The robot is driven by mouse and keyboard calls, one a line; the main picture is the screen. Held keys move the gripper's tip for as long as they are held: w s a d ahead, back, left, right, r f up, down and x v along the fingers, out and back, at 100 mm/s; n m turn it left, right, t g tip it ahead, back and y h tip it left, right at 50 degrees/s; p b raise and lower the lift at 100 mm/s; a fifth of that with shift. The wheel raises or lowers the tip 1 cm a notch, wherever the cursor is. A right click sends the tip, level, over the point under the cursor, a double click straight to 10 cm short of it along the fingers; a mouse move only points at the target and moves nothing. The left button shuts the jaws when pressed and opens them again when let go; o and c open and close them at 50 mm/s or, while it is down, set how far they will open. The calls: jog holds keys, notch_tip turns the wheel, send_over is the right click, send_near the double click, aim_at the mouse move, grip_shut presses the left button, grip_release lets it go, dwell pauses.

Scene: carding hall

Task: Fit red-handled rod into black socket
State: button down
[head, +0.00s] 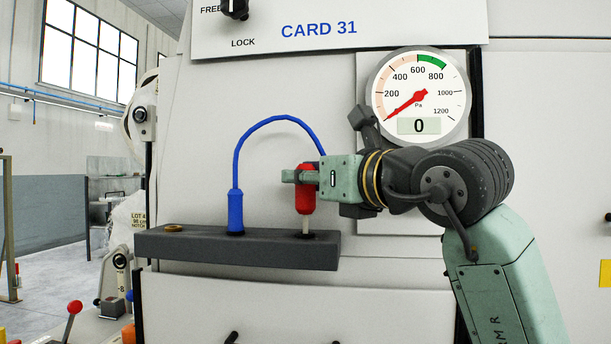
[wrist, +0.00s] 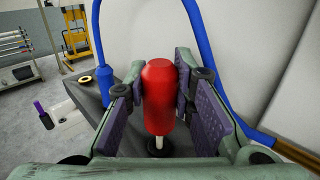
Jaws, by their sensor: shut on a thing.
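The red-handled rod has a thick red handle (head: 305,202) and a thin pale shaft (head: 305,225) pointing down, close to upright. My gripper (head: 303,176) is shut on the handle near its top, coming from the right. In the wrist view the red handle (wrist: 160,92) stands between the two finger pads. The black socket (head: 318,235) is a dark ring on the right part of a dark grey bar. It also shows in the wrist view (wrist: 150,153), under the handle. The shaft's lower end meets the ring; I cannot tell how deep it sits.
The grey bar (head: 215,246) projects from the machine's pale front. A blue plug (head: 235,210) stands to the left on it, with a blue hose (head: 270,120) arching behind my gripper. A brass ring (head: 173,228) is at the far left. A gauge (head: 418,97) reading 0 hangs above right.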

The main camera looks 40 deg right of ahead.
jog(key=shift+f, duration=0.3)
jog(key=c, duration=1.3)
grip_release()
jog(key=shift+r, duration=0.1)
jog(key=s+a, duration=0.1)
jog(key=s, duration=1.1)
